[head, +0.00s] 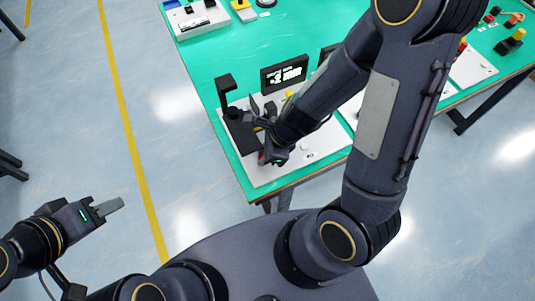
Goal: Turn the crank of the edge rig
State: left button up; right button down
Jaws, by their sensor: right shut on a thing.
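The edge rig stands on a white base plate (266,179) at the near left corner of the green table. A black bracket (227,92) and block rise from the plate's left side. My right gripper (264,155) is low over the plate, right beside the black block, and is shut on the crank. The crank itself is mostly hidden by the gripper and wrist, so its angle cannot be told. My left gripper (108,208) hangs over the bare floor at the left, away from the table and holding nothing visible; its finger gap is not clear.
A black display sign (284,73) stands behind the rig. More white plates with devices (196,18) lie at the far left of the green table (215,57) and at the right. My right arm covers the middle of the table. The floor at left is clear.

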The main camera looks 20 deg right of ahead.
jog(key=shift+w+a+m+t, duration=0.1)
jog(key=shift+w+m+t, duration=0.25)
jog(key=shift+m, duration=0.55)
jog(key=c, duration=1.3)
grip_release()
jog(key=shift+o, duration=0.2)
jog(key=p+v, duration=0.5)
jog(key=v, duration=0.3)
